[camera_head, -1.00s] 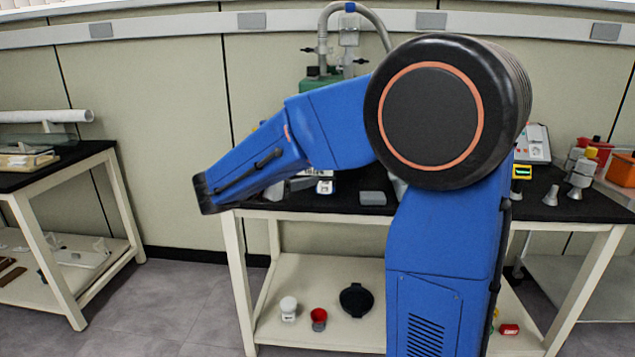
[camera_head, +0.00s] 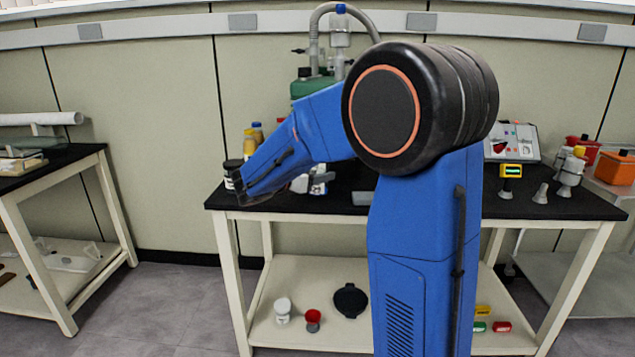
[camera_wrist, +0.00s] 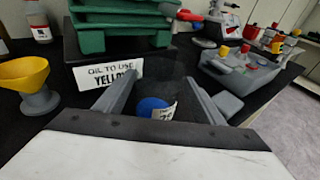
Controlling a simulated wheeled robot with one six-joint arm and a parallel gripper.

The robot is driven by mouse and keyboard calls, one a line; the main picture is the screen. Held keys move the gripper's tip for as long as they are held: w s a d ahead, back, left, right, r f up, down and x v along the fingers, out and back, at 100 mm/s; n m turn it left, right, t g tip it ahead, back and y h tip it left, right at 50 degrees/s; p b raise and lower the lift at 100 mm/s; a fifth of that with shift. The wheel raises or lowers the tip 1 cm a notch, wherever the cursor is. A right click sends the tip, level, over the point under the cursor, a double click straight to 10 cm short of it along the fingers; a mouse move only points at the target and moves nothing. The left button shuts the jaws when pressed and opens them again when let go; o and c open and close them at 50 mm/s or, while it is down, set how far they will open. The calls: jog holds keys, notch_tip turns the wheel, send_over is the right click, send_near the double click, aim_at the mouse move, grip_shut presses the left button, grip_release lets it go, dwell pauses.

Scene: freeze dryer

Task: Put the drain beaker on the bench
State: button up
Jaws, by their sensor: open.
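In the wrist view my gripper (camera_wrist: 165,88) is open, its two grey fingers spread over the black bench top (camera_wrist: 72,140). Between the fingers is a blue round thing (camera_wrist: 152,105) with a small white label. A faint see-through shape seems to surround it, but I cannot tell whether this is the drain beaker. No beaker shows clearly in either view.
A green pump-like body (camera_wrist: 120,25) stands beyond the fingers, with an "oil to use yellow" card (camera_wrist: 105,75) in front. A yellow funnel (camera_wrist: 25,75) is left and a grey box with coloured knobs (camera_wrist: 240,70) right. Below, the shelf (camera_head: 265,325) holds a red cup (camera_head: 313,317).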

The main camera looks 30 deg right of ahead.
jog(key=shift+x, duration=2.6)
jog(key=shift+w+r, duration=0.1)
jog(key=shift+c, duration=0.4)
jog(key=c, duration=0.9)
jog(key=shift+s+a+r, duration=0.15)
jog(key=shift+s+r, duration=0.05)
jog(key=shift+r, duration=0.3)
notch_tip(320, 180, up, 6)
jog(key=s+a, duration=1.1)
jog(key=s, duration=0.5)
